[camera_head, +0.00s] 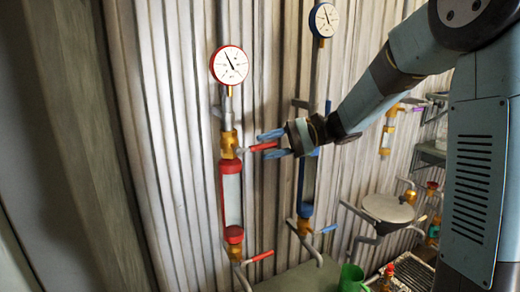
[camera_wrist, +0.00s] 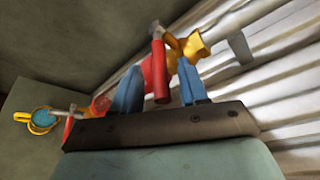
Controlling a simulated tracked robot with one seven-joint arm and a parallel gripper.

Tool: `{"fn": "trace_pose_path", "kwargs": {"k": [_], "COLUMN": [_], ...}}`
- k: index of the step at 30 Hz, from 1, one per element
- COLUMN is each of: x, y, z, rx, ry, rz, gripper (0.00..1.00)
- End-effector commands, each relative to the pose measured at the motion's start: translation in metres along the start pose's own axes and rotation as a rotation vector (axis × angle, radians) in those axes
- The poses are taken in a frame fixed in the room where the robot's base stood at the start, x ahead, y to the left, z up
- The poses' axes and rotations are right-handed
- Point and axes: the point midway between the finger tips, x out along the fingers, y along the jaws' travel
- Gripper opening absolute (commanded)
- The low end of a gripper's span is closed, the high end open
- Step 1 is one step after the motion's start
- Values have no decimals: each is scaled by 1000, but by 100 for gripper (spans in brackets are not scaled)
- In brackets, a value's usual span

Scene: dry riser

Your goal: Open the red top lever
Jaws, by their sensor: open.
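The red top lever (camera_head: 264,147) sticks out to the right from the brass valve (camera_head: 228,144) at the top of the red riser pipe (camera_head: 231,200). My gripper (camera_head: 268,144) reaches it from the right, and its two blue fingers are open. In the wrist view, the red lever (camera_wrist: 160,70) lies between the spread fingers of my gripper (camera_wrist: 160,92), with a gap to the right finger. I cannot tell whether the left finger touches it. The brass valve (camera_wrist: 192,46) shows behind the lever in the wrist view.
A red lower lever (camera_head: 262,256) is at the pipe's bottom. A red-rimmed gauge (camera_head: 229,65) sits above the red pipe. A blue riser pipe (camera_head: 307,185) with a blue-rimmed gauge (camera_head: 323,20) stands to the right. A round plate (camera_head: 388,208) and green cup (camera_head: 351,278) are lower right.

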Motion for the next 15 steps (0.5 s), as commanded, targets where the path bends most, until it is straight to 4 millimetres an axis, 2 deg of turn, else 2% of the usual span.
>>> {"fn": "trace_pose_path", "kwargs": {"k": [6,15], "x": [22,28], "y": [0,0], "z": [0,0], "rx": [0,0], "ry": [0,0], "rz": [1,0], "gripper": [43,43]}}
